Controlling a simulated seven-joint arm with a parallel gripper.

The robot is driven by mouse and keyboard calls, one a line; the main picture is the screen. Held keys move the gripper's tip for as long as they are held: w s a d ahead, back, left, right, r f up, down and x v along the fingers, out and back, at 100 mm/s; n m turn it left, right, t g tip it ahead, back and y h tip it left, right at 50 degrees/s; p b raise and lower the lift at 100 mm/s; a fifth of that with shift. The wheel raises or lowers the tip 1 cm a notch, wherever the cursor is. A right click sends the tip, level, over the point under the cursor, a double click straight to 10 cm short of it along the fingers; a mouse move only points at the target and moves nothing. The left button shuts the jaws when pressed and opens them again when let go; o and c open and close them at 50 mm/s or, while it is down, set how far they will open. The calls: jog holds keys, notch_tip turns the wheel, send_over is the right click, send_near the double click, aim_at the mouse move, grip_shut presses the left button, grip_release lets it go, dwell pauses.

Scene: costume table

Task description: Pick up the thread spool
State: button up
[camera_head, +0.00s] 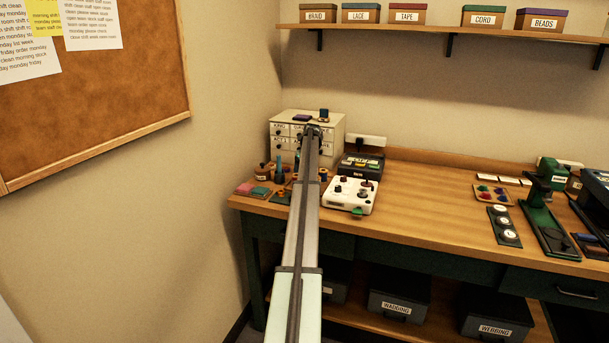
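My arm reaches from the bottom of the head view to the back left of the table. Its dark end, with my gripper (313,129), lies in front of the drawer cabinet (284,128). The fingers are too small to tell whether they are open or shut. Several small upright spool-like items stand near the arm: a teal one (279,168) to its left and a brown one (323,176) to its right. Another small dark green and brown item (324,114) shows at the cabinet top, just behind the arm's end. I cannot tell which is the thread spool. My arm hides part of this area.
A white device with knobs (350,195) and a dark box (360,168) stand right of the arm. Pink and green pads (251,190) lie at the left edge. The table's middle (430,205) is clear. A shelf (420,30) with labelled boxes hangs above.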

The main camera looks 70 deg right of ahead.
jog(key=shift+w+d+f, duration=0.1)
jog(key=shift+f, duration=0.3)
jog(key=shift+c, duration=0.3)
jog(key=c, duration=1.1)
